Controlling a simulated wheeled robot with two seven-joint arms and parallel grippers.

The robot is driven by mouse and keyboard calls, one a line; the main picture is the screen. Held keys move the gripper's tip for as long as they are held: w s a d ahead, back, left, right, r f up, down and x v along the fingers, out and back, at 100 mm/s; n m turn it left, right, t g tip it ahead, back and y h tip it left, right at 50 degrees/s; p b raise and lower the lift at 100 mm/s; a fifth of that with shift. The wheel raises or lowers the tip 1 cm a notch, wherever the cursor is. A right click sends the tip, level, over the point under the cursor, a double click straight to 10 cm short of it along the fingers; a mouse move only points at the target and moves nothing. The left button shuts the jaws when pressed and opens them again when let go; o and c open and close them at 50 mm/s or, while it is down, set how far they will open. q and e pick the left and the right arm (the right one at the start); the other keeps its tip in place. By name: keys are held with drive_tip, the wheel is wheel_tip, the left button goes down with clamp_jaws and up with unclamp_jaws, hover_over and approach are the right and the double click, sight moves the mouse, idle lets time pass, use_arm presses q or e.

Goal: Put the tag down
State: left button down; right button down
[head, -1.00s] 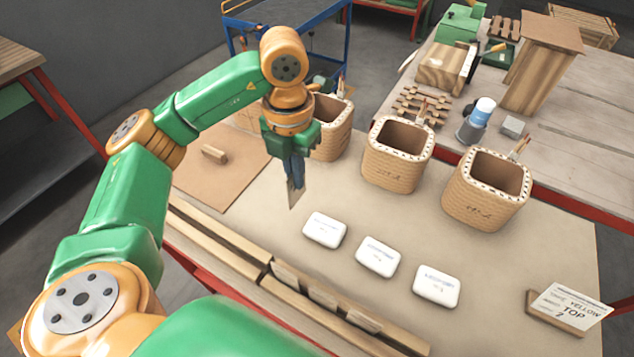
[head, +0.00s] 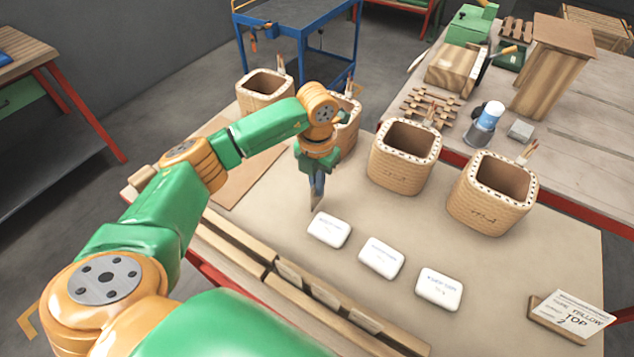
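My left gripper (head: 317,190) hangs fingers-down over the table, behind the leftmost white block. It is shut on a thin tan tag (head: 316,203), seen nearly edge-on, with its lower end pointing down. I cannot tell whether the tag's tip touches the table. Three white blocks with print lie in a row: left (head: 329,229), middle (head: 381,258) and right (head: 438,289). My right gripper is not in view.
A wooden rail (head: 232,257) runs along the front left.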

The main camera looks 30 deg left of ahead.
use_arm(q)
drive_tip(key=shift+f, duration=0.35)
drive_tip(key=c, duration=1.1)
unclamp_jaws()
drive_tip(key=shift+r, duration=0.1)
drive_tip(key=shift+o, duration=0.2)
drive_tip(key=shift+r+p, duration=0.75)
drive_tip(key=shift+r, duration=0.15)
wheel_tip(320, 180, up, 6)
drive_tip(key=shift+w+f+b, duration=0.1)
drive_tip(key=shift+b, duration=1)
wheel_tip(320, 180, up, 6)
drive_tip(key=shift+f+p, duration=0.2)
drive_tip(key=shift+p, duration=0.25)
